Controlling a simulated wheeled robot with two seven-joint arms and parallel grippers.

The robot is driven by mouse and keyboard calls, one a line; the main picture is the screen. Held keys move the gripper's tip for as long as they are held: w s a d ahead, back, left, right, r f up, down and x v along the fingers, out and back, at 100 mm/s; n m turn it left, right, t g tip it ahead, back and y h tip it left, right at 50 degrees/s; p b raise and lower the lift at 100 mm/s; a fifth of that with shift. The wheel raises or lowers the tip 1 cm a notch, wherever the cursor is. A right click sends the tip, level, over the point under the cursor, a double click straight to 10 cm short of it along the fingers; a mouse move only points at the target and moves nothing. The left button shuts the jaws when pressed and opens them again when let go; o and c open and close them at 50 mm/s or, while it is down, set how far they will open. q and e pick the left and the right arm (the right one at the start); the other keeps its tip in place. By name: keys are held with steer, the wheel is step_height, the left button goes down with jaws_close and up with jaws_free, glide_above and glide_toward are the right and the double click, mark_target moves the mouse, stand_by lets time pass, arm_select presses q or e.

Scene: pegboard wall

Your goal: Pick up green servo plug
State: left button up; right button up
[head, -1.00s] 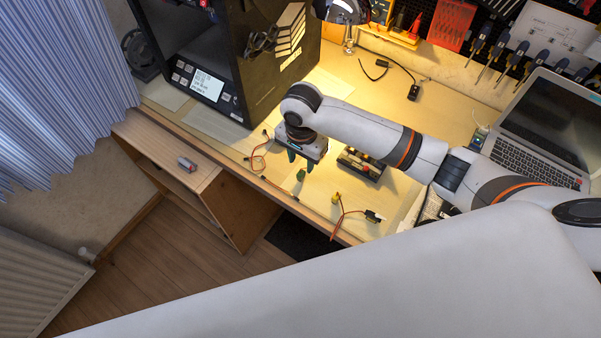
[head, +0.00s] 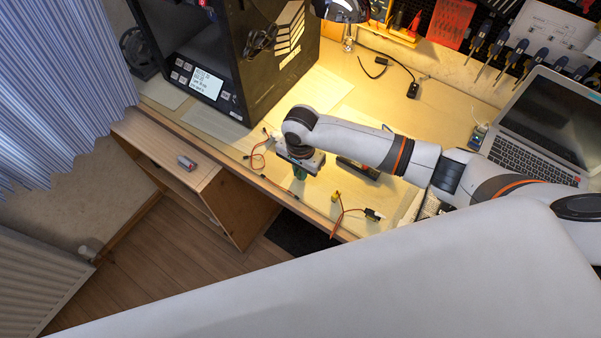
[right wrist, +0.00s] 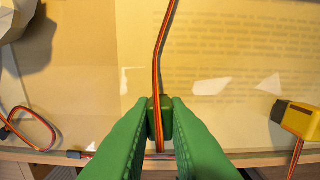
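The green servo plug (right wrist: 160,118) sits between the two green fingertips in the right wrist view, over the wooden desk (head: 428,112). Its orange-red-brown cable runs up the picture away from it. My right gripper (right wrist: 161,108) has a fingertip against each side of the plug, with no clear gap showing. In the head view my right gripper (head: 300,174) points down near the desk's front edge and mostly hides the plug. Whether the plug still touches the desk cannot be told. My left gripper is not in view.
A yellow servo plug (right wrist: 297,118) with a cable lies to the right. Another cable (right wrist: 30,128) loops at the left. A 3D printer (head: 215,60) stands at the back left and a laptop (head: 540,125) at the right. A dark tray (head: 357,168) is behind my gripper.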

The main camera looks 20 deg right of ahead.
jaws_close()
steer(key=shift+r, duration=0.1)
